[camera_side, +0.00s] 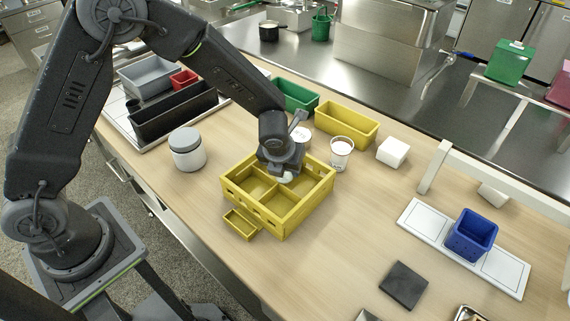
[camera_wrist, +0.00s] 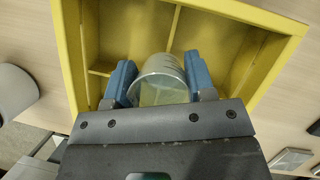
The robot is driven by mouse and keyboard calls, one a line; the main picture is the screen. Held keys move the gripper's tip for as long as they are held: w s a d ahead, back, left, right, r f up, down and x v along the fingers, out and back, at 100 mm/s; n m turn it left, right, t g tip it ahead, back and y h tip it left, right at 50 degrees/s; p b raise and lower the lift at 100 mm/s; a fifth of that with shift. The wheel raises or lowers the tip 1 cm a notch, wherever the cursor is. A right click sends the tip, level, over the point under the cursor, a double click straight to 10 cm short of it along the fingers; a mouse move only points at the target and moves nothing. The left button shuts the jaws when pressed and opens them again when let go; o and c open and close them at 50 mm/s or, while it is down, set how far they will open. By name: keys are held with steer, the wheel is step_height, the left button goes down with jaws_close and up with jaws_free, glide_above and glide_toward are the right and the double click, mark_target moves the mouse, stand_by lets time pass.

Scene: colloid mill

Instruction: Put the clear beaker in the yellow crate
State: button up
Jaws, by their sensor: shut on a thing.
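The yellow crate (camera_side: 282,222) stands on the wooden table, with inner dividers making compartments. In the wrist view its yellow rim (camera_wrist: 68,60) frames the scene. My gripper (camera_side: 285,174) is over the crate, toward its back part in the side view. In the wrist view my gripper's blue fingers (camera_wrist: 160,85) are shut on the clear beaker (camera_wrist: 158,68), one on each side. Yellow shows through the beaker. In the side view the beaker is mostly hidden by my gripper, and I cannot tell whether it touches the crate floor.
A grey-lidded white jar (camera_side: 187,150) stands left of the crate. A yellow bin (camera_side: 346,124) is behind. A blue bin (camera_side: 471,236) sits on a white panel at right.

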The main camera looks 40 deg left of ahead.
steer(key=shift+f, duration=0.15)
steer(key=o, duration=0.9)
steer(key=s+a+r+n, duration=0.1)
steer(key=s+r+n, duration=0.3)
steer(key=r, duration=0.5)
steer(key=s+a+r+n, duration=0.1)
steer(key=s+r+n, duration=0.35)
steer(key=r, duration=0.45)
steer(key=shift+s+a+r+n+t+h, duration=0.3)
steer(key=shift+s+a+r+n, duration=0.7)
steer(key=shift+s+n, duration=2.2)
steer(key=shift+s+a+r+n+t+h, duration=0.25)
steer(key=shift+s+a+r+n, duration=0.95)
steer(key=shift+n, duration=3.25)
steer(key=shift+s+a+r+n+t+h, duration=0.3)
steer(key=shift+s+r+n, duration=0.85)
steer(key=shift+s+n, duration=2.45)
